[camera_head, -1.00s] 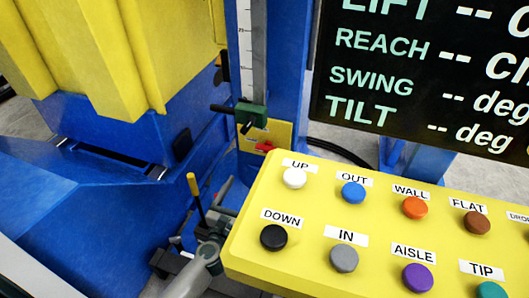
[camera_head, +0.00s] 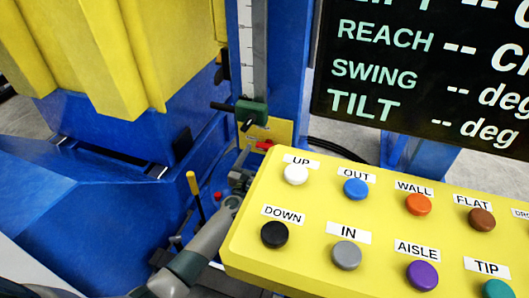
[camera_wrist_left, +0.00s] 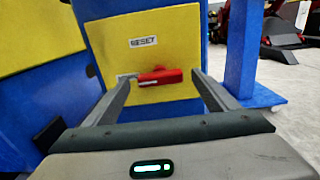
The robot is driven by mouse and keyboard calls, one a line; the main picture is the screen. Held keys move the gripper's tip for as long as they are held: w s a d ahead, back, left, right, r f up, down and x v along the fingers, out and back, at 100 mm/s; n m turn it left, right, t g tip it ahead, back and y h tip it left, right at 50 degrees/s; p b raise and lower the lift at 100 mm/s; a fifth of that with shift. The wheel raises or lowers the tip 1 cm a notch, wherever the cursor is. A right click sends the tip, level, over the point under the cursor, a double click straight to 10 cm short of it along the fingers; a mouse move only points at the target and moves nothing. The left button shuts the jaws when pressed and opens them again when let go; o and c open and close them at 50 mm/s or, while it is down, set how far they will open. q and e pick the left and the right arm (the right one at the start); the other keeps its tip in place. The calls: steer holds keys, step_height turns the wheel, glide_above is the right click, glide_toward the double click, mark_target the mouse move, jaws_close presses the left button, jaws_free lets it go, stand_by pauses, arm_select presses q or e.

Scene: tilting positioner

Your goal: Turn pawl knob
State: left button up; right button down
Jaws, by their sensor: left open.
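A red handle (camera_head: 264,145) sits on a yellow plate (camera_head: 280,130) low on the blue column. In the left wrist view the red handle (camera_wrist_left: 160,77) lies roughly level, below a label that seems to read RESET. My left gripper (camera_head: 243,167) is just below and left of the handle in the head view. In the wrist view its open fingers (camera_wrist_left: 157,88) appear on either side of the handle; I cannot tell whether they touch it. A dark green block (camera_head: 252,112) with black knobs sits on the column's scale above. My right gripper is not in view.
A yellow button panel (camera_head: 310,215) stands close to the right of my left arm. A black display (camera_head: 420,75) is behind it. A yellow-tipped lever (camera_head: 193,185) stands left of my gripper. Blue and yellow machine bodies fill the left side.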

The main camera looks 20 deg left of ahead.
arm_select(q)
steer(key=shift+w, duration=1.2)
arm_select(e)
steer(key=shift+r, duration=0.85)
arm_select(q)
steer(key=c, duration=1.1)
